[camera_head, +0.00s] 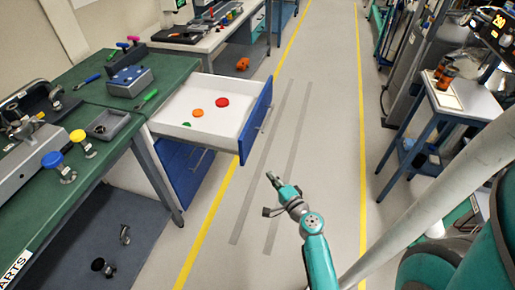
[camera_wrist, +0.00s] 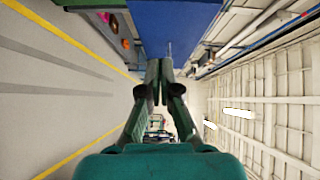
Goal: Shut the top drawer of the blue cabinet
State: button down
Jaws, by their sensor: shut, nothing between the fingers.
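The blue cabinet (camera_head: 179,168) stands under the green-topped bench at the left. Its top drawer (camera_head: 258,122) is pulled well out, with a white inside and a blue front with a bar handle. A red disc (camera_head: 222,103), an orange disc (camera_head: 197,113) and a small green piece (camera_head: 186,125) lie in it. My gripper (camera_head: 270,176) is shut and empty over the aisle, to the right of and nearer than the drawer front, apart from it in the head view. In the wrist view, a blue panel (camera_wrist: 175,25) fills the top centre beyond my shut fingers (camera_wrist: 160,70).
The green bench top (camera_head: 75,85) carries tools, a tray and knobs with blue and yellow tops. A small table (camera_head: 470,102) with amber bottles stands at the right. The grey floor (camera_head: 310,110) between the yellow lines is clear.

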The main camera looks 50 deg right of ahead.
jog(key=d+r, duration=0.1)
jog(key=d, duration=0.2)
send_near(248, 142)
jog(key=w+d+f, duration=0.1)
jog(key=w+d, duration=0.1)
jog(key=d, duration=0.2)
jog(key=shift+m, duration=0.4)
jog(key=shift+w+a, duration=0.3)
jog(key=shift+w, duration=0.7)
jog(key=shift+w+a, duration=0.3)
jog(key=shift+w, duration=0.7)
